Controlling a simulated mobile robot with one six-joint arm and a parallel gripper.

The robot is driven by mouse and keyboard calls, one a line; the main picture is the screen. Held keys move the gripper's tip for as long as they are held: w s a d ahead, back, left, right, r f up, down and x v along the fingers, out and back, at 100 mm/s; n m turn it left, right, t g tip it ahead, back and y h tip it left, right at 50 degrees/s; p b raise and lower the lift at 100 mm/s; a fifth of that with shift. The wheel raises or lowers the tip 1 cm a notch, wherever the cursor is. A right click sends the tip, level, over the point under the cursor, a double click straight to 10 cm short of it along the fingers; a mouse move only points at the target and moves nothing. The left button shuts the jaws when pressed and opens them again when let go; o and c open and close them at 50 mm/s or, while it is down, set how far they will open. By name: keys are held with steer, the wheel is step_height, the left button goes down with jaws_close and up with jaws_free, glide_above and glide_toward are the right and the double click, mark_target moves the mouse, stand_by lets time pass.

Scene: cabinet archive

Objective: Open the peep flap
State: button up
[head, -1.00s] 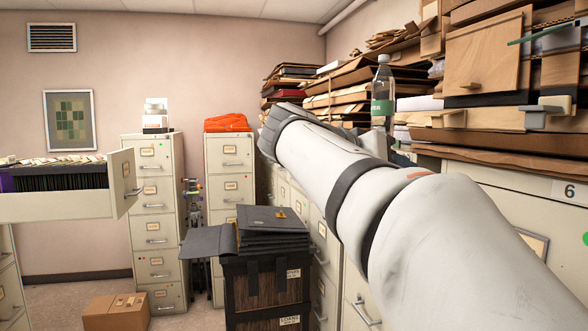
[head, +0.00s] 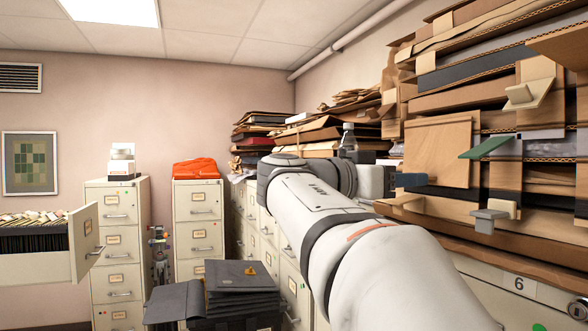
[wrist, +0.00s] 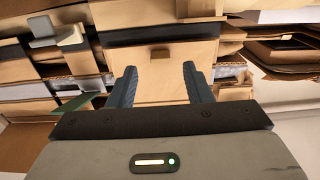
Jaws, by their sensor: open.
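A flat tan cardboard panel (head: 438,150), which looks like the peep flap, stands upright in the stacked archive wall at the right. In the wrist view the panel (wrist: 165,72) lies ahead of the fingers, with a small tab (wrist: 160,53) on it between the fingertips. Its edges look closed against the stack. My gripper (head: 408,180) is open and empty, its dark fingers reaching toward the panel's lower part and covering some of it. In the wrist view my gripper (wrist: 160,68) frames the tab; I cannot tell whether it touches.
A grey bracket (head: 490,218), a cream bracket (head: 523,96) and a green plate (head: 487,147) stick out right of the panel. A bottle (head: 348,138) stands behind my wrist. File cabinets (head: 117,250) and an open drawer (head: 84,240) are at the left.

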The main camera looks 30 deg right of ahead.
mark_target(429, 152)
steer(key=shift+s+d+p, duration=0.2)
steer(key=shift+d+p, duration=0.3)
steer(key=shift+d, duration=1.3)
steer(key=shift+c, duration=0.2)
jaws_close()
